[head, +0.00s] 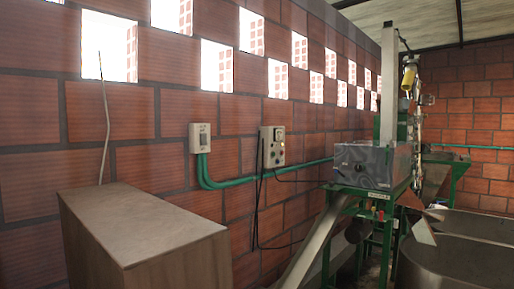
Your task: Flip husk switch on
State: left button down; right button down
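A pale switch box (200,138) with a dark switch is mounted on the brick wall, left of centre. To its right a larger beige control panel (272,147) with several round knobs or sockets is on the same wall. Cables hang down from the panel. Which of these is the husk switch I cannot tell, and the switch positions and labels are too small to read. Neither of my grippers shows in the head view.
A brown box-like cabinet (140,222) stands against the wall at the front left. A green conduit (212,183) runs along the wall. A grey machine on a green frame (372,165), with a sloping metal chute (318,240), and a large tank (455,262) occupy the right.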

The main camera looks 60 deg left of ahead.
aim_at(203, 141)
jog(key=i+j+u, duration=0.1)
jog(key=i+u, duration=0.25)
jog(key=i, duration=0.15)
jog(key=i+l+u, duration=0.1)
jog(key=i+u, duration=0.3)
jog(key=i, duration=0.15)
jog(key=i+l+u, duration=0.2)
jog(key=i+u, duration=0.15)
jog(key=i, duration=0.15)
jog(key=i+l+u, duration=0.35)
jog(key=i+j+u, duration=0.2)
jog(key=u, duration=0.25)
jog(key=i+u, duration=0.7)
jog(key=u, duration=0.2)
jog(key=i+l+u, duration=0.1)
jog(key=i+u, duration=0.2)
jog(key=u, duration=0.15)
jog(key=i+u, duration=0.3)
jog(key=u, duration=0.2)
